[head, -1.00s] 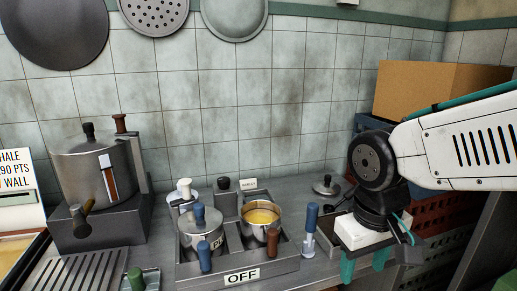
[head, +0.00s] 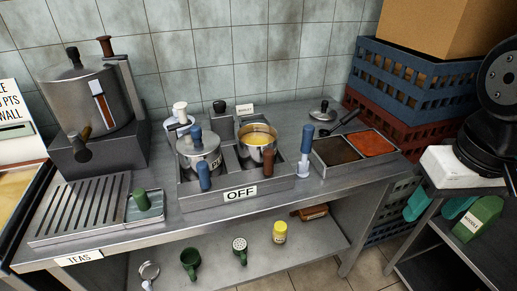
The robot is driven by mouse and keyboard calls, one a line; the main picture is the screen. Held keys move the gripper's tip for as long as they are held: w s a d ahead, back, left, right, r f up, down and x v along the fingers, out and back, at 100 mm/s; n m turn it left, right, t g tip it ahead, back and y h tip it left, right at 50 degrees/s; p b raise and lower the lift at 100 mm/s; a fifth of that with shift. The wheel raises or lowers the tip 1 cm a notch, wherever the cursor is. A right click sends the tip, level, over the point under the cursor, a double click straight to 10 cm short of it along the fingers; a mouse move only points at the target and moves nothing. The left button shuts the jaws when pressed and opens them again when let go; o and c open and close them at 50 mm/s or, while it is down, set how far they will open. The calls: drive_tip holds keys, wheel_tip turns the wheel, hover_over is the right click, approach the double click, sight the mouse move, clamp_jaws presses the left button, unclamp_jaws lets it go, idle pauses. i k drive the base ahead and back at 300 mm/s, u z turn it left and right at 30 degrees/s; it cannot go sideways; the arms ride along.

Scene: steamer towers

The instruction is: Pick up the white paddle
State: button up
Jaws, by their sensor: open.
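I see no thing that is plainly a white paddle. The nearest match is an upright piece with a blue handle and a white lower part (head: 304,178), standing on the counter just right of the cooker. A second white-topped piece (head: 180,110) stands behind the left pot, partly hidden by it. My gripper (head: 437,207), with a white body and teal fingers, is at the right, off the counter's right end. Its fingers are apart, and I see nothing held between them. It is well to the right of both pieces.
The cooker (head: 238,194) marked OFF holds a lidded pot (head: 199,160) and an open pot (head: 258,150). A two-part tray (head: 347,165) lies on the counter between the blue-handled piece and my gripper. Stacked crates (head: 420,85) stand behind. A green piece marked NOODLE (head: 478,218) is near my gripper.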

sight(302, 170)
drive_tip(key=z, duration=3.35)
drive_tip(key=k, duration=1.55)
drive_tip(key=u, duration=1.55)
